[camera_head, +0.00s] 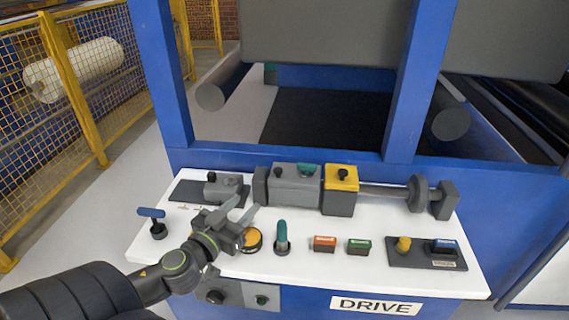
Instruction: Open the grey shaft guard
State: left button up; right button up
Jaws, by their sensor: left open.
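On the white console (205,250), a grey box-shaped housing (296,188) with a dark knob and a green grip on top sits in line with a bare shaft (385,191). It looks like the grey shaft guard, and its lid appears closed. A yellow-topped block (341,180) with a black knob adjoins its right side. My left gripper (246,207) is open and empty, in front of and left of the housing. Its fingers point up and right, apart from the green grip. My right gripper is not in view.
A blue-handled lever (152,222), a yellow button (253,239), a green lever (282,238), and orange (324,243) and green (359,246) switches stand along the console. A smaller grey unit (222,187) is behind my gripper. Blue posts (405,90) rise behind.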

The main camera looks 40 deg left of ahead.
aim_at(276, 172)
pick_arm(q)
jog(key=w+p, duration=0.1)
jog(key=w, duration=0.4)
jog(key=w+a+p, duration=0.1)
jog(key=w, duration=0.3)
jog(key=w+a+p, duration=0.1)
jog(key=w+p, duration=0.1)
jog(key=w, duration=0.3)
jog(key=shift+w+a+r, duration=0.15)
jog(key=shift+w, duration=0.2)
jog(key=shift+w+a, duration=0.1)
jog(key=shift+w, duration=0.65)
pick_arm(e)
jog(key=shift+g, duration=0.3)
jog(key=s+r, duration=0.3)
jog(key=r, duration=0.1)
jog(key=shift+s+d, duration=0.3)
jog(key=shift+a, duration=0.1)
pick_arm(q)
jog(key=shift+c, duration=0.7)
grip_shut()
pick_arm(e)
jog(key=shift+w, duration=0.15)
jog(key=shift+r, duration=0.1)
